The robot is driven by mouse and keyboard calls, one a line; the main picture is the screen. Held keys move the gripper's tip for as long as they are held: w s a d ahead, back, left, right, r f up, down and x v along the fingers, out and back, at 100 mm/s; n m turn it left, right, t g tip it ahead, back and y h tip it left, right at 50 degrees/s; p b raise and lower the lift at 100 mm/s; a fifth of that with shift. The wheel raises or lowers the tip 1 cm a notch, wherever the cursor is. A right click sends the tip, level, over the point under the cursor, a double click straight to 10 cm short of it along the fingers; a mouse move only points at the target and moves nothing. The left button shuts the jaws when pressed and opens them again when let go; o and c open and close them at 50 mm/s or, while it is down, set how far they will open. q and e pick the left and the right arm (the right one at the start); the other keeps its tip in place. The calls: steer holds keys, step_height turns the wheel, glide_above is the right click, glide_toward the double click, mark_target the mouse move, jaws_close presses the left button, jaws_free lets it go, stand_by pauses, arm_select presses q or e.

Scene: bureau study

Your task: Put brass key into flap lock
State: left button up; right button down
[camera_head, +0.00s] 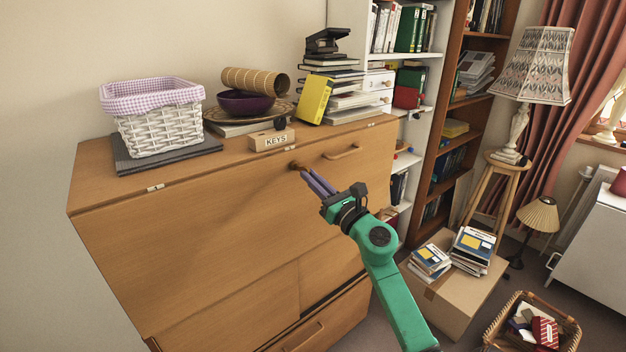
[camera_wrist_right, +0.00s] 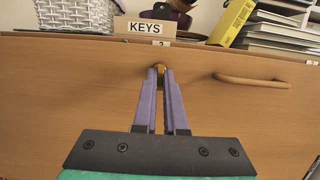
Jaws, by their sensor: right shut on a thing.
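The bureau's closed flap (camera_head: 230,205) is a broad wooden front panel; it also fills the middle of the right wrist view (camera_wrist_right: 60,90). My right gripper (camera_head: 305,174) reaches up to the flap's upper edge, left of its handle. In the right wrist view its purple fingers (camera_wrist_right: 160,72) are shut on a small brass thing, the brass key (camera_wrist_right: 158,67), right against the flap. The flap lock is hidden behind the key and fingertips, so I cannot tell how far the key is in it. My left gripper is not in view.
A KEYS box (camera_head: 272,139) stands on the bureau top above the gripper. A flap handle (camera_head: 343,152) is just right of the fingers. A white basket (camera_head: 160,130), bowl (camera_head: 246,103) and books (camera_head: 315,98) stand on top. A cardboard box (camera_head: 449,300) sits on the floor at right.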

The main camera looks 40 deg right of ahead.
steer(key=shift+w, duration=1)
stand_by(0.4)
steer(key=c, duration=1)
jaws_free()
steer(key=o, duration=0.6)
steer(key=shift+c, duration=0.2)
